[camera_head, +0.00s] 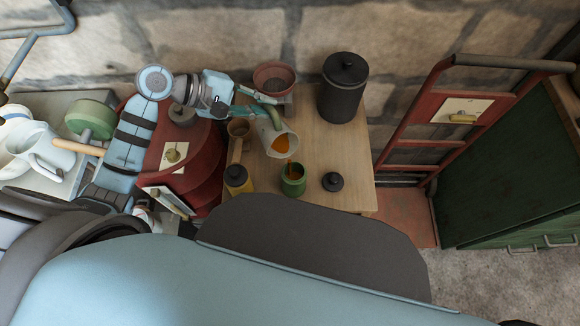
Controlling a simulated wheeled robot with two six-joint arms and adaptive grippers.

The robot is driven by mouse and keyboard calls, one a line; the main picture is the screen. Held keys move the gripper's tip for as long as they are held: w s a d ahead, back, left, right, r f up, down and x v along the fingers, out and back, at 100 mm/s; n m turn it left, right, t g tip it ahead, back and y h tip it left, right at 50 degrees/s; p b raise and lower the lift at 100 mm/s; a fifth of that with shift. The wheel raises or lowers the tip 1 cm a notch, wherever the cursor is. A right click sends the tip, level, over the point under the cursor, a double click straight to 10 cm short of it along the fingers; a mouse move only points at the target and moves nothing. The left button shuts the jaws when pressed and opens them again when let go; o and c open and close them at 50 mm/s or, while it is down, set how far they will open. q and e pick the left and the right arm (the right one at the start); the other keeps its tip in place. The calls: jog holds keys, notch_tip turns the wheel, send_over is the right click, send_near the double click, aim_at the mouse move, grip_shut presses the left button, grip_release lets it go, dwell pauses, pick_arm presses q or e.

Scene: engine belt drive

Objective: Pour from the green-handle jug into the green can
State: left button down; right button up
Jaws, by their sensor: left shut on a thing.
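The green-handle jug (268,143) is pale, with orange liquid at its mouth. It is tilted, mouth towards the front of the wooden table. My left gripper (252,102) comes in from the left and is shut on the jug's green handle. The green can (293,186) stands upright on the table, just below the jug's mouth in the picture. Orange shows inside the can, and a thin orange streak shows at its opening. The gap between jug and can is small. My right gripper is not in view.
A dark lidded canister (343,95), a reddish bowl (275,78), a brown cup (238,128), a yellow jar with a black lid (238,180) and a small black lid (333,182) surround the jug and can. The table's right side (345,150) is clear. A red hand truck (412,130) stands beyond.

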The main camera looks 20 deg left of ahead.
pick_arm(q)
jog(key=shift+s+d+r+p, duration=0.2)
jog(key=shift+r+p, duration=0.15)
jog(key=shift+p, duration=0.3)
